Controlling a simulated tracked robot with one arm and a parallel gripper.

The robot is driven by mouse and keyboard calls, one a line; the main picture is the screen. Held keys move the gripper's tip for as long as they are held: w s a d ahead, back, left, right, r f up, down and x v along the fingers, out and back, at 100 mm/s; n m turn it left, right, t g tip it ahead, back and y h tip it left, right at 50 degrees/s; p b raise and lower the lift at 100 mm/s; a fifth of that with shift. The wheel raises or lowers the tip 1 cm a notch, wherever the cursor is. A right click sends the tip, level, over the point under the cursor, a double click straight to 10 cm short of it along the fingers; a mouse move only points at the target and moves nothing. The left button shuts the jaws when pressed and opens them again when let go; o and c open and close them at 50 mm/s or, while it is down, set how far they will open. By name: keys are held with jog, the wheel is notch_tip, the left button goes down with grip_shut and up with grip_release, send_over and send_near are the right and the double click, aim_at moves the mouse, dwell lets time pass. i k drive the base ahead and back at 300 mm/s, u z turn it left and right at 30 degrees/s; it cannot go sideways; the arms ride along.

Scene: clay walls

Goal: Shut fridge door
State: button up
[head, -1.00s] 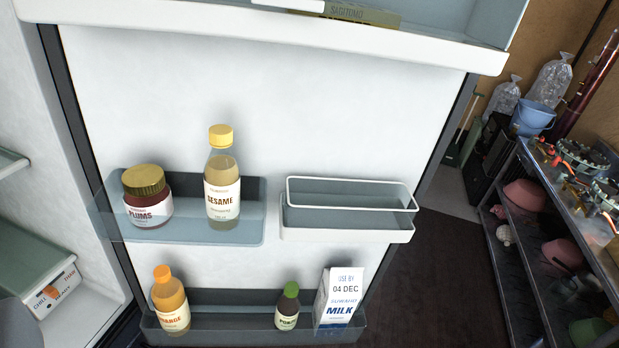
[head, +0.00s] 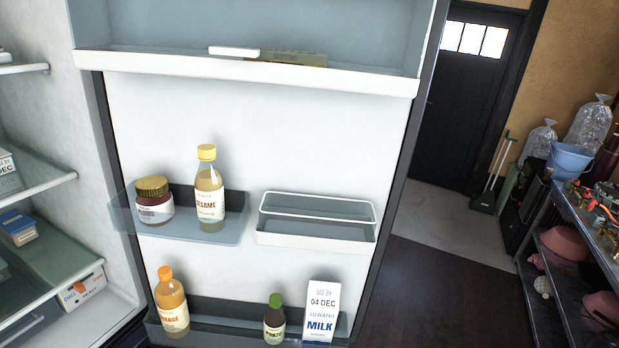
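The fridge door (head: 250,120) stands open and its white inner side faces me. Its hinge side is at the left, beside the fridge interior (head: 90,190). Its free edge runs down the right side, dark-trimmed. Door shelves hold a plums jar (head: 154,200), a sesame bottle (head: 209,190), an orange bottle (head: 172,303), a small green-capped bottle (head: 274,318) and a milk carton (head: 321,312). A top door shelf (head: 250,72) holds a flat box, and the right middle bin (head: 316,232) looks empty. My gripper is not in view.
A metal shelf rack (head: 570,260) with pink bowls stands at the right, with a blue bucket (head: 570,160) and plastic bags behind it. Dark floor (head: 430,300) lies free between the door and the rack. A black room door (head: 465,100) is at the back.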

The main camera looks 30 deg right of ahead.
aim_at(339, 132)
jog(key=z, duration=1.75)
jog(key=i, duration=4.05)
jog(key=u, duration=2.85)
